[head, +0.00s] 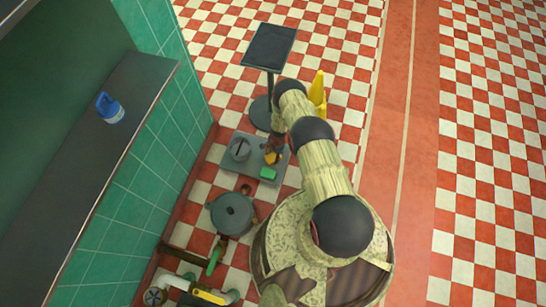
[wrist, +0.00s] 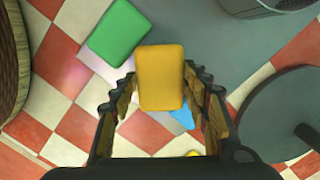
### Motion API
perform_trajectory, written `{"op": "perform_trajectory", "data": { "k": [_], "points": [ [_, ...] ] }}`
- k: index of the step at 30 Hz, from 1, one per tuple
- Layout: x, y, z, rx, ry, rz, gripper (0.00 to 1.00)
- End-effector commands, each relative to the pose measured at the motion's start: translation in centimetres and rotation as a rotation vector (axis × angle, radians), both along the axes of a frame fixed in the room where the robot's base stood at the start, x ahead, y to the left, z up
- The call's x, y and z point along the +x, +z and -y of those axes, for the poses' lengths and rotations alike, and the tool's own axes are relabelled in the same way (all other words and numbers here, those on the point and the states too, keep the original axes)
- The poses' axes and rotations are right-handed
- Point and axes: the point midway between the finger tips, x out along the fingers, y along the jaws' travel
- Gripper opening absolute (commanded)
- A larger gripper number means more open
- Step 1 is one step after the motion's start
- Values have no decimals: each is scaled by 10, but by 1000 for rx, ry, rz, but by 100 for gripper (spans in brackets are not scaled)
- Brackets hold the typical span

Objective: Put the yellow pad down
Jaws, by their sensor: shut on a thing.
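The yellow pad (wrist: 161,78) is between the two fingers of my gripper (wrist: 160,82), which is shut on it. In the head view the pad (head: 271,157) shows small beside my gripper, over the grey slab (head: 248,171) on the floor. Whether the pad touches anything below cannot be told. A green pad (head: 268,173) lies at the near right edge of the slab; in the wrist view it is up and left of the yellow pad (wrist: 118,33). A light blue piece (wrist: 182,118) is partly hidden behind the yellow pad.
A larger lidded grey pot (head: 231,213) stands nearer. A dark-topped stand (head: 269,46) and a yellow object (head: 317,90) are beyond. A blue-and-white container (head: 110,108) sits on the left counter. Checkered floor is free at right.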

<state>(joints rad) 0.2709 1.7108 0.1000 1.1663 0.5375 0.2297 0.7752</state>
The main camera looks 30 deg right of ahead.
Motion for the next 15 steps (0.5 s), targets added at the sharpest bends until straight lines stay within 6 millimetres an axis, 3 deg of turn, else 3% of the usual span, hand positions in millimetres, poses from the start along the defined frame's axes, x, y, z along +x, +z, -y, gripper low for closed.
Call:
{"op": "perform_trajectory", "data": {
  "k": [15],
  "points": [
    [1, -7, 0, -1, -1, 2, 22]
  ]
}}
